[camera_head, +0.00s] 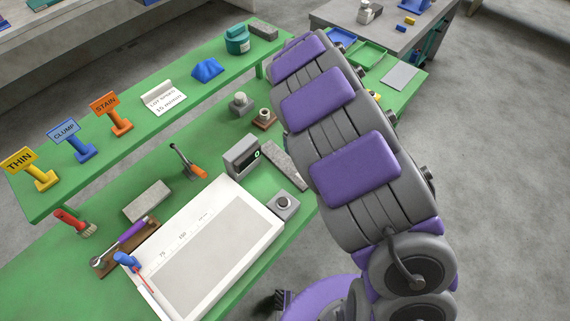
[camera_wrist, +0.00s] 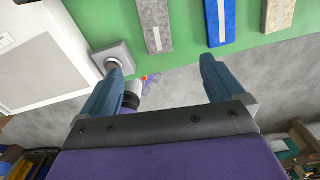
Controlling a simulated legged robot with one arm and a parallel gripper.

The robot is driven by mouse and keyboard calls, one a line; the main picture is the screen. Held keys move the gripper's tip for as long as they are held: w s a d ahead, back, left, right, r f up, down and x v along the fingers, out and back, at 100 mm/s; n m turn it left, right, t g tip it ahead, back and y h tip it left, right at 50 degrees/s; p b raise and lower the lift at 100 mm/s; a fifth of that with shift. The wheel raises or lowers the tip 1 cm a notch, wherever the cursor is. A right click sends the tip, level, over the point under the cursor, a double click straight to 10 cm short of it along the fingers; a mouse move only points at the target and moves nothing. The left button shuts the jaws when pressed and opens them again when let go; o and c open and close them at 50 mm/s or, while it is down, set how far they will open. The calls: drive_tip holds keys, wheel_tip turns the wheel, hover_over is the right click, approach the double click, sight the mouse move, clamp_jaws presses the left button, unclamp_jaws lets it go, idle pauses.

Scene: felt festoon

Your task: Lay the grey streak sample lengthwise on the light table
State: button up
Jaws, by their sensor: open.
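The light table (camera_head: 215,255), a white panel with a grey screen and printed scale marks, lies on the green bench, its screen bare. A grey felt strip (camera_head: 284,164) lies right of it, partly behind my arm. The wrist view shows this grey strip with a white line (camera_wrist: 153,22), a blue strip (camera_wrist: 219,20) and a mottled grey-beige strip (camera_wrist: 280,14) side by side. I cannot tell for certain which grey one is the streak sample. My gripper (camera_wrist: 160,64) is open and empty, apart from the strips, its fingers reaching past the bench edge in view.
A knob box (camera_head: 284,205) stands at the light table's right corner, close to my left finger in the wrist view. A grey display box (camera_head: 241,156) stands behind it. A grey block (camera_head: 147,200), a tool on a brown board (camera_head: 124,247) and a red brush (camera_head: 75,223) lie left.

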drive_tip(key=w+a, duration=0.1)
drive_tip(key=a, duration=0.1)
hover_over(295, 172)
wheel_tip(295, 172, down, 5)
drive_tip(key=f, duration=0.2)
drive_tip(key=f+b, duration=0.1)
drive_tip(key=f, duration=0.2)
drive_tip(key=w+f, duration=0.1)
drive_tip(key=f, duration=0.2)
drive_tip(key=shift+a+b, duration=0.1)
drive_tip(key=shift+b, duration=0.2)
drive_tip(key=shift+s+d+f, duration=0.2)
drive_tip(key=shift+f, duration=0.3)
drive_tip(key=f, duration=0.2)
drive_tip(key=f+b, duration=0.1)
drive_tip(key=shift+s+f, duration=0.25)
drive_tip(key=shift+a+f, duration=0.1)
drive_tip(key=shift+f, duration=0.3)
drive_tip(key=shift+a, duration=0.1)
drive_tip(key=shift+c, duration=0.4)
drive_tip(key=shift+r, duration=0.1)
drive_tip(key=c, duration=1.1)
